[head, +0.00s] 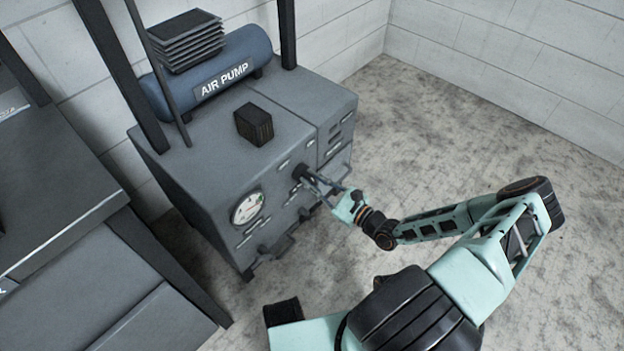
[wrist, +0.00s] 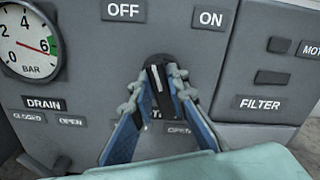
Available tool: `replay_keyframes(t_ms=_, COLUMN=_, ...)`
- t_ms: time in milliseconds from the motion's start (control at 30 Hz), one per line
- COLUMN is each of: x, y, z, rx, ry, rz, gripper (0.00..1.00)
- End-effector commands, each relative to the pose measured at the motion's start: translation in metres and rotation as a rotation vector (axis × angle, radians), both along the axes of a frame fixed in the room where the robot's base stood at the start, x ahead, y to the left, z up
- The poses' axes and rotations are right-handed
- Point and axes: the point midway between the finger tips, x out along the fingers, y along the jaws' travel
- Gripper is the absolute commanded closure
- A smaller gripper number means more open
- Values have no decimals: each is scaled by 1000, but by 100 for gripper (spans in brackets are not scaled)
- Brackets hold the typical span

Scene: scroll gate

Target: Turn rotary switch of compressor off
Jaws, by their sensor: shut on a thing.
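The compressor (head: 190,185) is a grey cabinet with a blue tank labelled AIR PUMP on top. Its rotary switch (wrist: 157,62) is a black knob on the front panel, below and between the OFF label (wrist: 124,12) and the ON label (wrist: 211,18) in the wrist view. My gripper (wrist: 163,80) has its two fingers closed around the knob. In the head view my gripper (head: 311,180) reaches the panel from the right. The fingers hide much of the knob, so its exact setting is hard to tell.
A round pressure gauge (wrist: 30,42) sits left of the switch, with a DRAIN label (wrist: 43,103) below it. A FILTER label (wrist: 260,103) is at the right. A dark frame post (head: 122,75) and grey cabinet (head: 50,190) stand left. The floor (head: 440,130) at right is clear.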

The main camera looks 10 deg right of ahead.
Motion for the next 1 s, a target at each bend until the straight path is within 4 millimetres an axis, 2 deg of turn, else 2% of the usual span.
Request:
replay_keyframes(t_ms=200, x=0, y=0, z=2, rx=-18, ry=-13, rz=-1, gripper=100)
replay_keyframes(t_ms=600, x=-1, y=2, z=0, rx=-214, ry=-156, rz=0, gripper=100)
replay_keyframes(t_ms=900, x=-1, y=2, z=-1, rx=-221, ry=-162, rz=0, gripper=100)
replay_keyframes(t_ms=933, x=-1, y=2, z=-1, rx=-221, ry=-162, rz=0, gripper=82)
replay_keyframes(t_ms=1000, x=-1, y=2, z=-1, rx=-220, ry=-161, rz=0, gripper=75)
